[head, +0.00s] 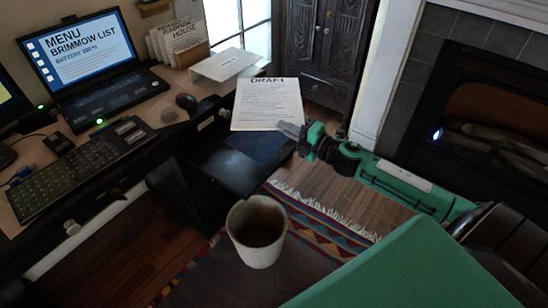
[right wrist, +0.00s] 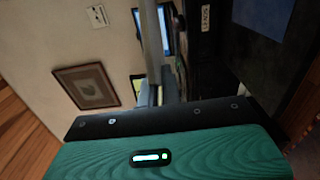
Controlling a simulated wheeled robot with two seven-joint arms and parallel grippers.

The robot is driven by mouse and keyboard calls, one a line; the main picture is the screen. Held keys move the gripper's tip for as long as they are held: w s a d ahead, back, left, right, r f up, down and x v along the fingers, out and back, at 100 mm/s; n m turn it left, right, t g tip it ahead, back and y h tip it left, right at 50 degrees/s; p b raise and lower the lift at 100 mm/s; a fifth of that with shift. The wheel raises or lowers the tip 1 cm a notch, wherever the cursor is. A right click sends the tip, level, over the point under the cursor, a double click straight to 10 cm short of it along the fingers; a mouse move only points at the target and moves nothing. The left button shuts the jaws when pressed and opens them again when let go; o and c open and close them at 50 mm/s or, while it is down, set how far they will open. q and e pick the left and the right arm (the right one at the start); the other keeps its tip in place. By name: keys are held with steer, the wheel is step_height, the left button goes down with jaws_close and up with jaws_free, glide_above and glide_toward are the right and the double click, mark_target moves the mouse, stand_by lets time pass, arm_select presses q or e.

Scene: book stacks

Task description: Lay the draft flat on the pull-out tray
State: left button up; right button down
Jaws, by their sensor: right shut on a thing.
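The draft (head: 268,104) is a white printed sheet with "DRAFT" at its top. My right gripper (head: 291,130) is shut on the draft near its lower right corner. The sheet is over the far part of the dark pull-out tray (head: 212,165), in front of the desk; I cannot tell how large the gap is. A dark blue patch (head: 258,145) shows on the tray, just below the sheet. My left gripper is not in view.
The desk holds a laptop (head: 95,60), keyboard (head: 82,170), mouse (head: 186,101) and a pale stack of paper (head: 225,64). A white bin (head: 257,230) stands in front of the tray. A dark carved cabinet (head: 325,45) and fireplace (head: 490,100) are beyond my right arm.

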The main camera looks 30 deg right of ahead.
arm_select(q)
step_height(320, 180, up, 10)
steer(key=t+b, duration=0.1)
steer(key=b, duration=0.3)
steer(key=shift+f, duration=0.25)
arm_select(e)
step_height(320, 180, down, 19)
steer(key=shift+f, duration=0.2)
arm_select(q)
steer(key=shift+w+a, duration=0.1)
arm_select(e)
steer(key=shift+f, duration=0.15)
steer(key=c, duration=1.8)
jaws_free()
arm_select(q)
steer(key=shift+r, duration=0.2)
arm_select(e)
steer(key=shift+o, duration=1)
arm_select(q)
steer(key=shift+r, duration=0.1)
